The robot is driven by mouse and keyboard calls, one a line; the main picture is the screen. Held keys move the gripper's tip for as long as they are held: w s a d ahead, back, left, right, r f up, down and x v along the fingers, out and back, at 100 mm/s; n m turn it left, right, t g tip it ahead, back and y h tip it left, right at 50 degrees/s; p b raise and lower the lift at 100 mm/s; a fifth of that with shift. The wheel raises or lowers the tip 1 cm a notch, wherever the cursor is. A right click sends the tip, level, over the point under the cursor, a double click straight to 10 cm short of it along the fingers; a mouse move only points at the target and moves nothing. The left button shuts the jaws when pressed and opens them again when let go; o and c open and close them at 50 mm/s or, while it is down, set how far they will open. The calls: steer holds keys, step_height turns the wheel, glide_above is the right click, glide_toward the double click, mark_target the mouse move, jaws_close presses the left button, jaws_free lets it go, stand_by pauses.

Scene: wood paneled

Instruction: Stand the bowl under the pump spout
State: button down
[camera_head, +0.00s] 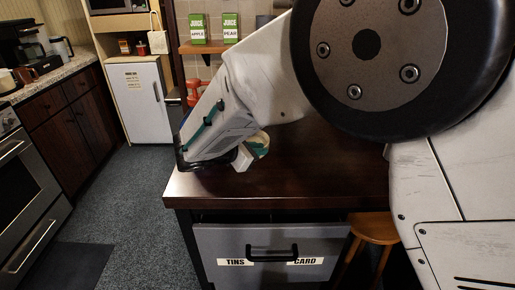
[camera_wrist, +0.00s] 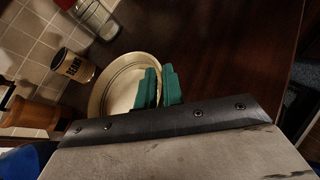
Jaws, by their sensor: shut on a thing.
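My gripper (camera_wrist: 159,88) has green finger pads shut on the rim of a cream bowl (camera_wrist: 117,88), which looks upright in the wrist view. One pad is inside the bowl and one outside. In the head view my gripper (camera_head: 257,148) is low over the dark counter, and a sliver of the bowl (camera_head: 263,136) shows behind it. I cannot tell whether the bowl touches the counter. No pump spout can be made out clearly in either view.
A jar with a dark lid (camera_wrist: 75,66) stands beside the bowl, with a clear glass container (camera_wrist: 93,14) beyond it. An orange-brown object (camera_wrist: 32,113) is at the left. The dark wooden counter (camera_head: 320,165) is bare to the right. Juice cartons (camera_head: 230,28) stand on a shelf.

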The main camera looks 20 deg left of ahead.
steer(key=shift+f, duration=0.25)
steer(key=c, duration=1.1)
jaws_free()
steer(key=v, duration=0.7)
steer(key=shift+s+a+r, duration=0.15)
steer(key=shift+s+a, duration=0.1)
steer(key=shift+s, duration=0.05)
